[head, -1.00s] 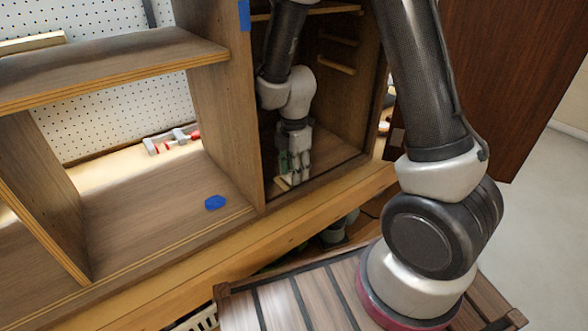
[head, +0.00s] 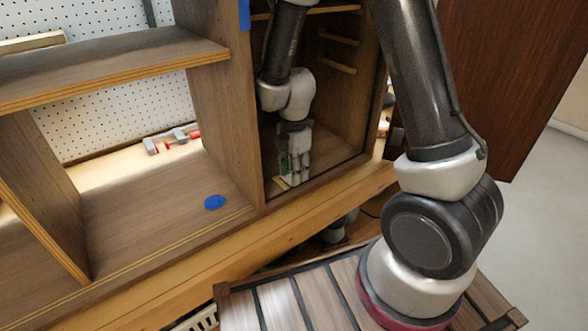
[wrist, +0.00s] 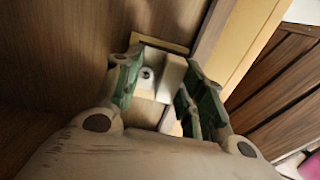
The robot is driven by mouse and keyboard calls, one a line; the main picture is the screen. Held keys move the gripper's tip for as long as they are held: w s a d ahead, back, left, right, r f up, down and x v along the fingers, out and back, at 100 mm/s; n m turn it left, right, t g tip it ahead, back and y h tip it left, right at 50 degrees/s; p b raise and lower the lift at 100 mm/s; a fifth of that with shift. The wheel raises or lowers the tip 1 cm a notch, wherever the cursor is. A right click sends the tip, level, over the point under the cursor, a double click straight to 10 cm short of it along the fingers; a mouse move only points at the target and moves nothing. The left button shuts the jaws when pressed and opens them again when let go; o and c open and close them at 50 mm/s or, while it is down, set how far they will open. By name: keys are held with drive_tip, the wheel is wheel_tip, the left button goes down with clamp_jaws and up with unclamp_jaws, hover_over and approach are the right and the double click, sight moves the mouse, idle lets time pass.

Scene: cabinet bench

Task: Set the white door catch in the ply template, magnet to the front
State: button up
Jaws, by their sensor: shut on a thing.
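The white door catch (wrist: 149,83) is held between the green-lined fingers of my gripper (wrist: 160,100) in the wrist view. A round dark screw hole shows on its face. A strip of pale ply, seemingly the template (wrist: 165,44), shows just beyond the fingertips on the cabinet floor. In the head view my gripper (head: 293,180) points down inside the right cabinet bay, near its front edge. A bit of the template (head: 281,184) shows beside the fingertips. I cannot tell whether the catch touches the template, nor which way its magnet faces.
The cabinet's upright divider (head: 225,110) stands close left of my arm. An open brown door (head: 500,70) is at the right. The bay floor around my gripper looks clear.

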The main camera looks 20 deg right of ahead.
drive_tip(key=shift+f, duration=0.2)
drive_tip(key=o, duration=1.3)
drive_tip(key=shift+r, duration=3.75)
drive_tip(key=shift+s+d+m, duration=0.1)
drive_tip(key=shift+s+m, duration=0.15)
drive_tip(key=shift+m, duration=0.85)
drive_tip(key=s+d+r+m+t, duration=0.1)
drive_tip(key=s+d+r+m, duration=0.3)
drive_tip(key=s+r+m, duration=0.2)
drive_tip(key=s+d+r+m+t, duration=0.2)
drive_tip(key=s+d+r+m, duration=0.3)
drive_tip(key=s+r+m, duration=0.1)
drive_tip(key=s+d+r+m+t, duration=0.1)
drive_tip(key=s+d+r+m, duration=0.4)
drive_tip(key=s+r+m, duration=0.1)
drive_tip(key=shift+s+d+r+m, duration=0.15)
drive_tip(key=shift+r+m, duration=0.2)
drive_tip(key=shift+r, duration=0.05)
drive_tip(key=shift+s+d+r+m, duration=0.1)
drive_tip(key=shift+s+r+m, duration=0.05)
drive_tip(key=shift+r+m, duration=0.2)
